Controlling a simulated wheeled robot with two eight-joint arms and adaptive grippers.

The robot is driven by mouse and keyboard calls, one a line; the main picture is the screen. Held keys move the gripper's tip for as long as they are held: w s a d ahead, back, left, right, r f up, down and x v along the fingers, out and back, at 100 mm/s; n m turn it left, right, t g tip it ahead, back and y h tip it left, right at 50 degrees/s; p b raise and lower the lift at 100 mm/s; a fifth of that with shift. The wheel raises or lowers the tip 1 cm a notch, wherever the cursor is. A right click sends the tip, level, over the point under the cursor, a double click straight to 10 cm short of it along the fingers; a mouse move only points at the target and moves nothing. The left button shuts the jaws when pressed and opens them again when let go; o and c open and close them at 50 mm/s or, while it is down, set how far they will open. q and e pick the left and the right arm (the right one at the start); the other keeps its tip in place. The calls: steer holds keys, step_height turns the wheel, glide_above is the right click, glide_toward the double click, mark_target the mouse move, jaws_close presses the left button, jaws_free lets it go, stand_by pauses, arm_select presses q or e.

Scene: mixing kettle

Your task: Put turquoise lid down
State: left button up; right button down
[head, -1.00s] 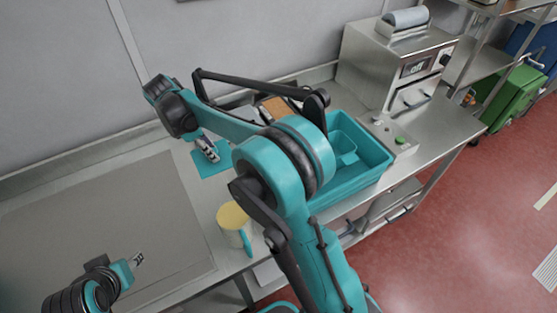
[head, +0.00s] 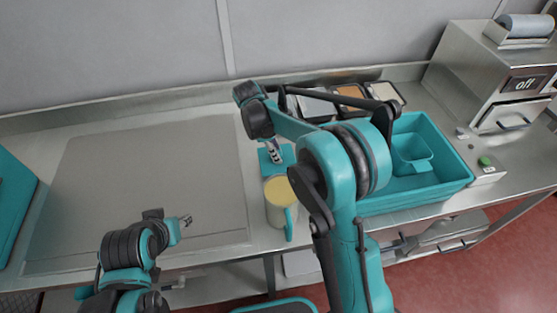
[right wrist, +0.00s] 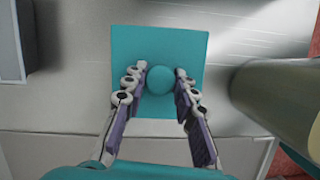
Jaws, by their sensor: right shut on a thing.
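The turquoise lid (head: 288,152) is a flat square plate with a round knob, at the back middle of the steel counter. In the right wrist view the lid (right wrist: 188,42) lies flat beneath my right gripper (right wrist: 160,82), which is shut on the round knob. The same gripper (head: 275,155) points down over the lid in the head view. I cannot tell whether the lid touches the counter. My left gripper (head: 187,220) is low over the front of the grey board, away from the lid; its jaws are too small to read.
A yellow-topped jug (head: 280,192) with a turquoise handle stands close in front of the lid. A turquoise tub (head: 455,170) holding a smaller container is to the right. Food trays (head: 385,92) line the back. The grey board (head: 140,190) at left is clear.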

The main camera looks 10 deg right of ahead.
steer(key=shift+f+b, duration=0.45)
steer(key=shift+f, duration=1.35)
steer(key=c, duration=1.2)
jaws_free()
steer(key=shift+f, duration=0.1)
